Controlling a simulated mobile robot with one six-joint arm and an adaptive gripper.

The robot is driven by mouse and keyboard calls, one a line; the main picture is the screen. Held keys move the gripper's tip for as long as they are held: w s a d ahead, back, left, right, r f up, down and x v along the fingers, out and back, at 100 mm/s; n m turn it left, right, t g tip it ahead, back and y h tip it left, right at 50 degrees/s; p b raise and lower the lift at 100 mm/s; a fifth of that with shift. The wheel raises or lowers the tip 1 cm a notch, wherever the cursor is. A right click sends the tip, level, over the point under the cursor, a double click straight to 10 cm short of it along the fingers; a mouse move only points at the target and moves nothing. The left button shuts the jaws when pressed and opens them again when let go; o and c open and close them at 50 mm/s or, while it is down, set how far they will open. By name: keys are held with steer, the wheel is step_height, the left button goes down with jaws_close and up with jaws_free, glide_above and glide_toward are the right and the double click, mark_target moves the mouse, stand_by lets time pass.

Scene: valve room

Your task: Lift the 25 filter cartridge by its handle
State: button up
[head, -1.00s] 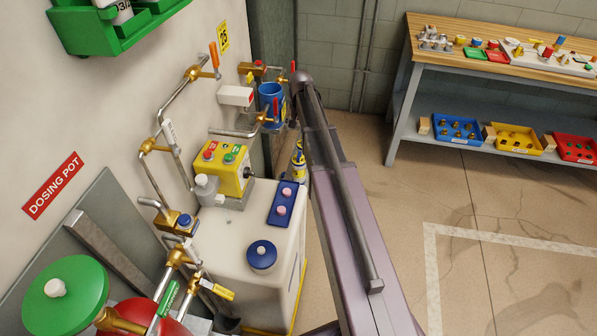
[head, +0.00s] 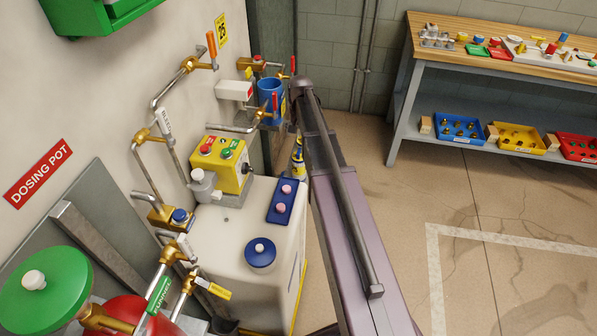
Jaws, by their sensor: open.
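A yellow sign marked 25 (head: 221,31) is on the wall at the upper left middle of the head view. Below and right of it, a blue cylindrical housing (head: 268,90) stands between brass valves with red handles. Its top looks open, but I cannot make out a cartridge or a handle in it. My arm runs from the bottom edge up to just right of the housing. My gripper is not in view.
A white tank (head: 240,225) with a blue cap stands left of my arm, with a yellow control box (head: 222,165) at its back. Brass-jointed pipes (head: 165,125) run along the left wall. A workbench (head: 405,75) stands right. The floor (head: 400,200) between is clear.

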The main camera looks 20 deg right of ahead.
mark_target(299, 151)
steer(key=shift+f+b, duration=1.95)
steer(key=shift+f, duration=0.25)
steer(key=shift+f, duration=0.1)
steer(key=f+b, duration=0.3)
steer(key=shift+s+a+f+b, duration=0.25)
steer(key=shift+a+b, duration=0.1)
steer(key=shift+f+b, duration=0.75)
steer(key=c, duration=1.1)
